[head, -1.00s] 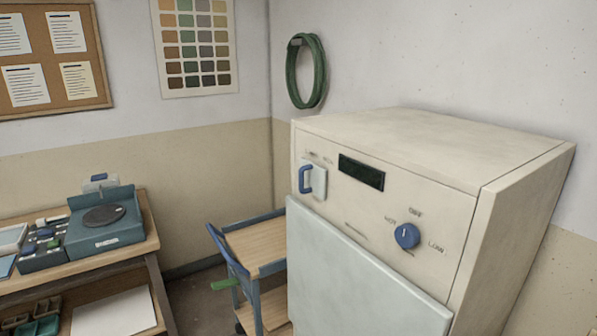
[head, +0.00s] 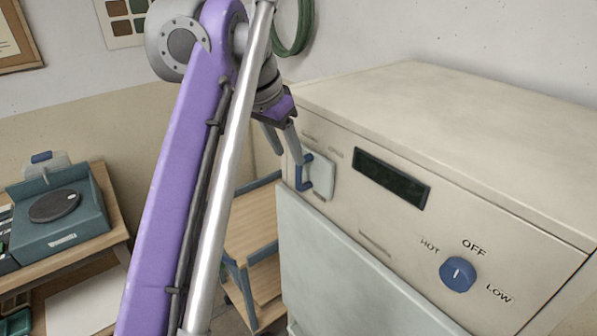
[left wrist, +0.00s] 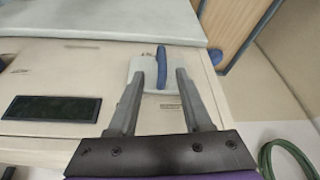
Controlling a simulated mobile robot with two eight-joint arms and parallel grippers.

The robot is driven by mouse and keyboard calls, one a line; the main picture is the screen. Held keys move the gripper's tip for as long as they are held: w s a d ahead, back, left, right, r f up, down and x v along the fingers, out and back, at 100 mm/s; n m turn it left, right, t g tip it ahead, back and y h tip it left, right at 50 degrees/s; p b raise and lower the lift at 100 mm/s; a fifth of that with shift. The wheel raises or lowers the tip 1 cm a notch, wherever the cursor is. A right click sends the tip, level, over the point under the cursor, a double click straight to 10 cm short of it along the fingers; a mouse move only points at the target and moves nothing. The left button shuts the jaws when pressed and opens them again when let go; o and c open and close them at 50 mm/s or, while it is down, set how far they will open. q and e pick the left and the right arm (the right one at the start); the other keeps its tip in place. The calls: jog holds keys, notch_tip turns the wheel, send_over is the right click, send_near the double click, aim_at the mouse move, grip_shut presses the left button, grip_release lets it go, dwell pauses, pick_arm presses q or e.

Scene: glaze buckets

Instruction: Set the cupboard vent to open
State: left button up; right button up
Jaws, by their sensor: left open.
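The cupboard vent control is a pale plate (head: 321,178) with a blue handle (head: 305,172) on the upper left of the cream cupboard front. In the left wrist view the blue handle (left wrist: 166,68) shows on its plate (left wrist: 148,72) between and beyond my fingers. My left gripper (head: 283,140) is open and empty, just above and left of the handle in the head view. In the left wrist view my left gripper (left wrist: 161,82) has its two fingers on either side of the handle's line. Whether the fingers touch the plate is unclear. My right gripper is not in view.
The cupboard (head: 440,130) also bears a dark display (head: 391,178) and a blue knob (head: 457,274) marked HOT, OFF and LOW. A wooden-topped cart (head: 252,222) stands left of it. A green hose (head: 293,32) hangs on the wall behind.

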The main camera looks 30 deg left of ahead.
aim_at(297, 172)
pick_arm(q)
jog(key=b+x, duration=0.2)
jog(key=x, duration=0.7)
jog(key=shift+w+f, duration=0.2)
jog(key=shift+w, duration=0.05)
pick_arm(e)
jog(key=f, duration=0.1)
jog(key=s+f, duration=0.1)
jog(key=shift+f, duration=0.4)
pick_arm(q)
jog(key=shift+a, duration=0.1)
grip_shut()
dwell(0.6)
